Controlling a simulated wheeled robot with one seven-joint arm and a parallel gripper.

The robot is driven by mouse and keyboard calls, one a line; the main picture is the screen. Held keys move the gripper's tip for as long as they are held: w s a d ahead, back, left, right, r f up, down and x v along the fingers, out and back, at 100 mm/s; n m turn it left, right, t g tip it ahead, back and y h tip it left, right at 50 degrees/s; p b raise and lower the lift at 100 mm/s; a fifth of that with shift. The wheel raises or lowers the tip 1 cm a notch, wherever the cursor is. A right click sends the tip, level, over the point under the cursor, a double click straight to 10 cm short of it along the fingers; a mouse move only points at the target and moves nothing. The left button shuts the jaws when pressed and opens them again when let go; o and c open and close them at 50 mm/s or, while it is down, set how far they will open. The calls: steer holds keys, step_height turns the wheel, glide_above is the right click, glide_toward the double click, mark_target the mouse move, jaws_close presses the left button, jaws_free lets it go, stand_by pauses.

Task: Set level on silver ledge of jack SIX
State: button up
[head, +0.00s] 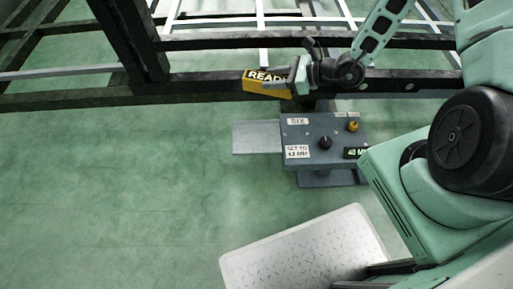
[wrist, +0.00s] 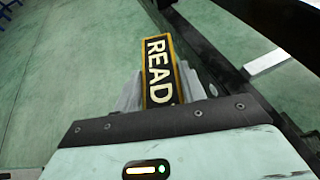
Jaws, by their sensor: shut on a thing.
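My gripper (head: 298,76) is shut on the level (head: 262,83), a yellow-and-black block with "READ" lettering showing. The level is held in the air near the dark chassis beam, above and behind the jack in the head view. It also shows in the wrist view (wrist: 160,72), sticking out past the jaws. The jack marked SIX (head: 310,135) is a grey box with a black knob, a yellow knob and a small display. Its silver ledge (head: 257,137) sticks out flat to the left and is bare. The level is apart from the ledge.
A dark chassis beam (head: 200,84) runs across behind the jack, with an upright post (head: 135,40) at left. A pale tread plate (head: 305,250) lies in front. The green floor (head: 110,190) to the left is clear.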

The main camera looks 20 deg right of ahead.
steer(key=a+f+n+g+y+b, duration=0.2)
steer(key=a+f+n+g+b, duration=0.15)
steer(key=f+b, duration=1.15)
steer(key=b, duration=0.6)
glide_above(261, 137)
step_height(261, 137, down, 10)
steer(key=shift+a+r, duration=0.15)
steer(key=shift+r, duration=0.05)
steer(key=shift+p, duration=0.35)
steer(key=o, duration=1.2)
steer(key=shift+f, duration=0.1)
steer(key=shift+c, duration=0.2)
